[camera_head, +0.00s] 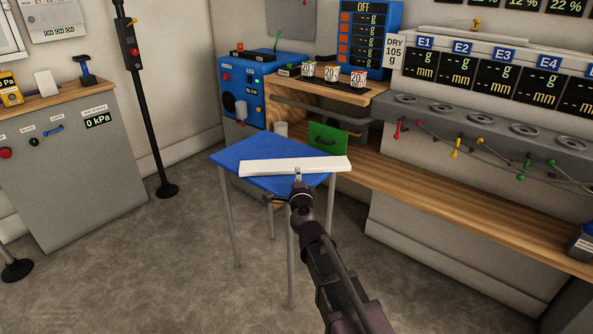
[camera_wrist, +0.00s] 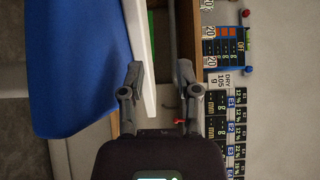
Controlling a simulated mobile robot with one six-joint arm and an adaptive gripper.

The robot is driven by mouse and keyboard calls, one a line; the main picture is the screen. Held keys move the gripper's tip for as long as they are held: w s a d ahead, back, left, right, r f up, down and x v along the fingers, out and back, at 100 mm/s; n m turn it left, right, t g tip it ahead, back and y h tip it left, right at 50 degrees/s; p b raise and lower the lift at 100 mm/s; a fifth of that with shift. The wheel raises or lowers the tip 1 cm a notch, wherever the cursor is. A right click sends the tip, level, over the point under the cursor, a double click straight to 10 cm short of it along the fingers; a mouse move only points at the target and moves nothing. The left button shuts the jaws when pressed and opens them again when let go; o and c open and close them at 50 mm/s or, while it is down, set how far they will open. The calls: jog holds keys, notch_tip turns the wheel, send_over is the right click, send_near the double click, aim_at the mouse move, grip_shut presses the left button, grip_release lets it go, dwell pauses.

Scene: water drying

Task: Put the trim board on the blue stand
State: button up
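The trim board (camera_head: 270,168) is a long white bar lying across the front part of the blue stand (camera_head: 245,150), a blue-topped table on thin grey legs. Its right end reaches past the stand's edge; whether its whole underside touches the top cannot be told. My gripper (camera_head: 298,178) is at the board's near side, around its middle. In the wrist view, my gripper (camera_wrist: 160,75) has its fingers apart. The board (camera_wrist: 143,50) runs beside and partly behind the left finger, with the blue top (camera_wrist: 75,60) to its left.
A wooden bench (camera_head: 450,200) runs along the right wall behind the stand, with a green panel (camera_head: 327,138) close to the stand's back. A blue machine (camera_head: 262,88) stands at the back. A grey cabinet (camera_head: 75,180) is at left. Floor left of the stand is clear.

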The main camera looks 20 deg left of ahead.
jog(key=shift+v, duration=1.75)
jog(key=shift+d+r, duration=0.1)
jog(key=s+d+f+n+g+h+p, duration=0.2)
jog(key=s+d+f+n+g, duration=0.2)
jog(key=d, duration=0.9)
jog(key=s+d+f+n+g+h+p, duration=0.2)
jog(key=s+d+f+n+g, duration=0.2)
jog(key=d, duration=0.9)
jog(key=s+d+f+n+g+h+p, duration=0.2)
jog(key=s+d+f+n+g, duration=0.2)
jog(key=s+d+g, duration=0.4)
jog(key=d+n, duration=0.1)
jog(key=d, duration=0.4)
jog(key=shift+f+n+g+h, duration=0.25)
jog(key=shift+n+g+h, duration=0.05)
jog(key=shift+g+h, duration=0.1)
jog(key=shift+d, duration=0.15)
